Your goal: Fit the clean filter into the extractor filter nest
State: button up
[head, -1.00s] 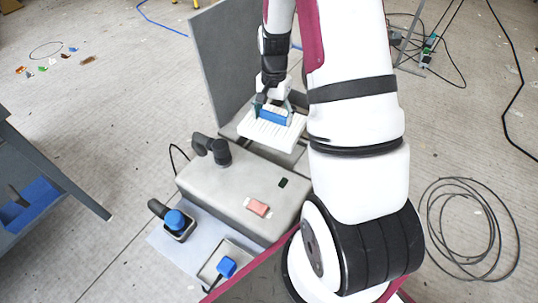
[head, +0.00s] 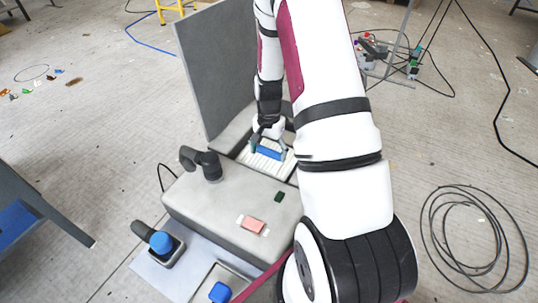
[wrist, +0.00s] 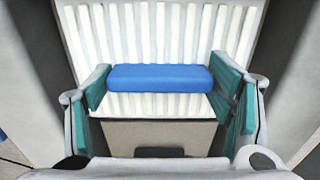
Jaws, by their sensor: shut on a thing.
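The clean filter (head: 256,163) is a white pleated panel with a blue grip bar (head: 268,153). My gripper (head: 268,147) is shut on this bar from above. In the wrist view, the teal-padded fingers (wrist: 165,92) hold both ends of the blue bar (wrist: 160,77), and the white slats (wrist: 160,35) spread out behind it. The filter lies low in the recess of the grey extractor (head: 195,197), in front of its upright panel. Its right side is partly hidden by my arm. I cannot tell whether it is fully seated.
The grey upright panel (head: 222,70) stands close behind my gripper. A dark hose elbow (head: 205,163) rises from the extractor top, which also bears a pink block (head: 253,224). Blue-topped items (head: 160,242) stand in front. A coiled cable (head: 470,235) lies at right.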

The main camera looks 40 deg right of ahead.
jog(key=shift+f, duration=0.35)
jog(key=shift+f, duration=0.15)
jog(key=o, duration=1.3)
jog(key=shift+o, duration=0.2)
